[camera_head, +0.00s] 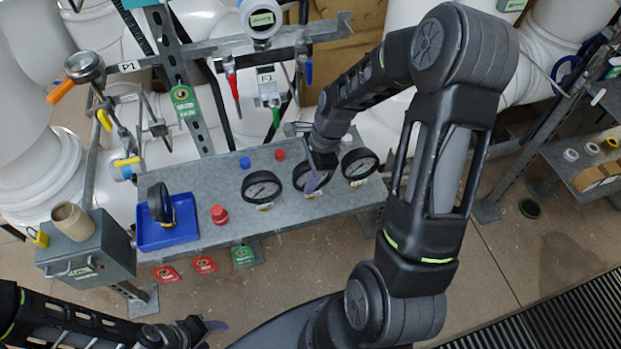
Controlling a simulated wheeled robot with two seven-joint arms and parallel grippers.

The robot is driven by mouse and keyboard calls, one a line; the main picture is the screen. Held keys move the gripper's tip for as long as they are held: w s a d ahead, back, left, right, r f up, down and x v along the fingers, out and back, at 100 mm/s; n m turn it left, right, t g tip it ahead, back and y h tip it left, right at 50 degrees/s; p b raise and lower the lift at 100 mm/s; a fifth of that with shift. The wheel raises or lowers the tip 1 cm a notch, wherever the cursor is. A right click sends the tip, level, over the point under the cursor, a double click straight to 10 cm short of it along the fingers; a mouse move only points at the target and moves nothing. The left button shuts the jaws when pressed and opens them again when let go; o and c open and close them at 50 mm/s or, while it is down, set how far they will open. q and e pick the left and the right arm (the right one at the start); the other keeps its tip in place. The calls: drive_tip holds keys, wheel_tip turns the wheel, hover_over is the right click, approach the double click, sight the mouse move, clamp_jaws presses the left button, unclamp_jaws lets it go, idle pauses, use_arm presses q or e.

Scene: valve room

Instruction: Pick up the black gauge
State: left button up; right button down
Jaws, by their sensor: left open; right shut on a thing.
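Three round black gauges with white dials stand in a row on the grey bench: a left one (262,187), a middle one (300,174) and a right one (360,164). Another black gauge (158,200) is in the blue tray (182,236) at the bench's left. My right gripper (317,178) reaches down from above and is shut on the middle gauge, hiding part of its dial. The gauge appears still at bench level; I cannot tell if it touches. My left gripper (212,328) is open and empty at the bottom left, in front of the bench.
A red knob (219,214) sits between the tray and the left gauge. A grey box (85,252) with a beige cup (72,221) stands at the left end. Red and green tags hang below the front edge. Pipes and a metal frame rise behind.

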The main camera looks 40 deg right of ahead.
drive_tip(key=shift+r, duration=0.1)
wheel_tip(320, 180, up, 28)
drive_tip(key=b, duration=0.1)
idle(0.6)
idle(0.4)
drive_tip(key=c, duration=1.6)
unclamp_jaws()
clamp_jaws()
